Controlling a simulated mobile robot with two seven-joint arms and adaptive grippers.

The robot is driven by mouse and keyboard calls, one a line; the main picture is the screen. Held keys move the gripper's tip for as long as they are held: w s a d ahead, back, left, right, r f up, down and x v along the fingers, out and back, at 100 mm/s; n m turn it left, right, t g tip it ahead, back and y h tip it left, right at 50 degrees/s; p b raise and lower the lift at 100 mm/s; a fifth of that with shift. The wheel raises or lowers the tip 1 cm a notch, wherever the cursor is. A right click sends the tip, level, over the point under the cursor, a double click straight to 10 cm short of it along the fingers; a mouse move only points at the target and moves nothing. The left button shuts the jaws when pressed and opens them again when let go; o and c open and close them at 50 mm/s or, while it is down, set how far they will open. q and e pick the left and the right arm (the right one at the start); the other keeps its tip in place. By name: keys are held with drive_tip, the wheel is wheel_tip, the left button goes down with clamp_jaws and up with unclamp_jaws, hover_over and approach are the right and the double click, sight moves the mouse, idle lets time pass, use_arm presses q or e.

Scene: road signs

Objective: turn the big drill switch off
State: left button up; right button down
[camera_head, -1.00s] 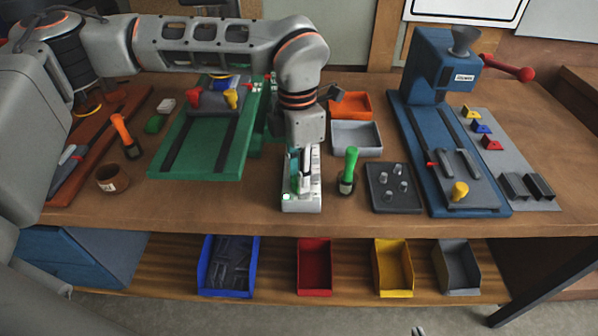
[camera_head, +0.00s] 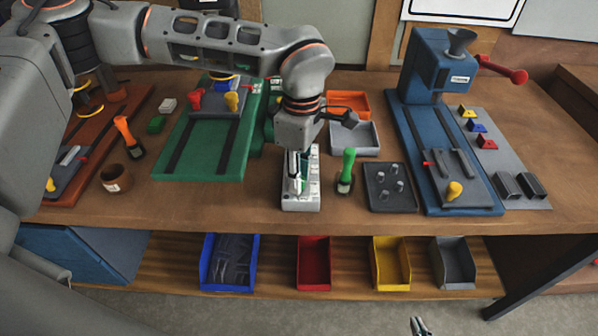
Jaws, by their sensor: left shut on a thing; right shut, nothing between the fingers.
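A pale power strip (camera_head: 301,203) lies near the front middle of the bench, with light labels or switches along it. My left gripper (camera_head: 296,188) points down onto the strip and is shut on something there. The fingers and hand cover much of the strip, so the switch and its position cannot be made out. My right gripper (camera_head: 418,326) is shut and empty, only its tip showing at the bottom edge. A blue drill machine (camera_head: 424,75) stands at the right. A green machine (camera_head: 200,150) stands left of centre, partly hidden by my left arm.
A green-handled tool (camera_head: 346,170) stands just right of the strip, beside a dark tray (camera_head: 389,199) with several pegs. Orange (camera_head: 349,103) and grey (camera_head: 367,138) bins sit behind. An orange-handled tool (camera_head: 127,133) and brown cup (camera_head: 113,179) are left. Bare bench lies left of the strip.

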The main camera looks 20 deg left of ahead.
use_arm(q)
drive_tip(key=shift+r+m, duration=0.1)
drive_tip(key=shift+m, duration=0.5)
drive_tip(key=o, duration=0.8)
wheel_tip(320, 180, up, 12)
drive_tip(key=shift+w, duration=0.3)
drive_tip(key=shift+d, duration=0.1)
